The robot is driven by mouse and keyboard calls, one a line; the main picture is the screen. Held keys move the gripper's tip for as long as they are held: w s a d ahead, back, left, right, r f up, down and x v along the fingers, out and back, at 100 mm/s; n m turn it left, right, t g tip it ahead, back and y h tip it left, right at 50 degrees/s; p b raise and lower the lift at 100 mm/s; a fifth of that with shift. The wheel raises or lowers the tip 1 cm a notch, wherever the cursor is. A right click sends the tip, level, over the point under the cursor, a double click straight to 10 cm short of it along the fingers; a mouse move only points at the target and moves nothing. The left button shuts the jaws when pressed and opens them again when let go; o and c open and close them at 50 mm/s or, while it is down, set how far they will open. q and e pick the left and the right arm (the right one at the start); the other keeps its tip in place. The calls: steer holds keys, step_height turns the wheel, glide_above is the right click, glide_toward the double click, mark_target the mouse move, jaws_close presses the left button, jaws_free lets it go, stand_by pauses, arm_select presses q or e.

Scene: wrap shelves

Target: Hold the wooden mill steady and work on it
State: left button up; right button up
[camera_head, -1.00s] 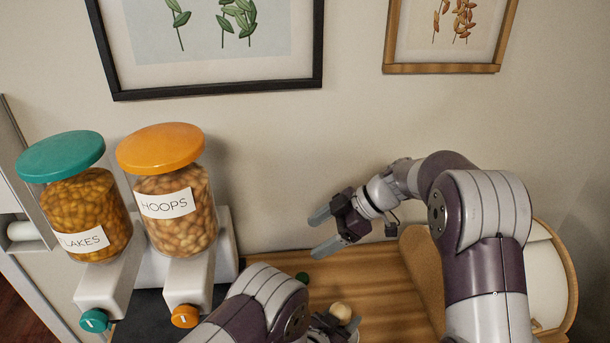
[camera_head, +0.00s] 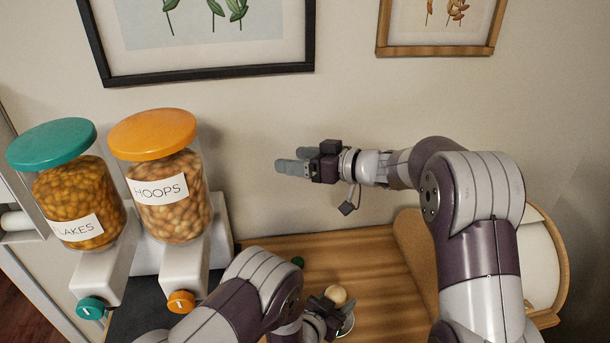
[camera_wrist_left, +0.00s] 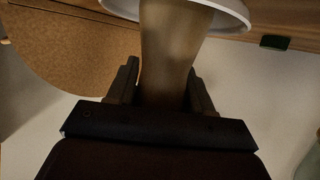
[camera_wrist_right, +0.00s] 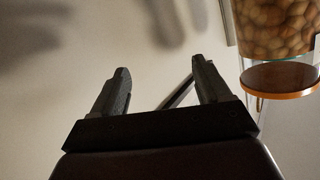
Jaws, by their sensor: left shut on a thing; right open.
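The wooden mill (camera_head: 336,294) shows in the head view as a pale round knob above the wooden counter, low in the middle. Its lower part is hidden by my left gripper (camera_head: 328,312). In the left wrist view the mill's tan body (camera_wrist_left: 172,50) stands between the two fingers of my left gripper (camera_wrist_left: 165,88), which is shut on it. A white round dish rim (camera_wrist_left: 232,12) shows at one end of the mill. My right gripper (camera_head: 292,162) is open and empty, in the air in front of the wall, up and to the left of the mill.
Two dispensers stand at left, one with a teal lid (camera_head: 50,143) and one labelled HOOPS with an orange lid (camera_head: 152,134). A cork board (camera_head: 414,255) and a round wooden-edged holder (camera_head: 562,270) stand at right. Framed pictures (camera_head: 205,76) hang above. The wooden counter (camera_head: 370,262) behind the mill is mostly clear.

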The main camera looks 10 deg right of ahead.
steer(key=shift+f, duration=0.1)
steer(key=n+g+h, duration=1)
steer(key=n+g, duration=0.2)
steer(key=n, duration=0.6)
glide_toward(338, 289)
steer(key=x, duration=1)
steer(key=shift+c, duration=0.2)
steer(key=shift+y, duration=0.3)
steer(key=c, duration=1)
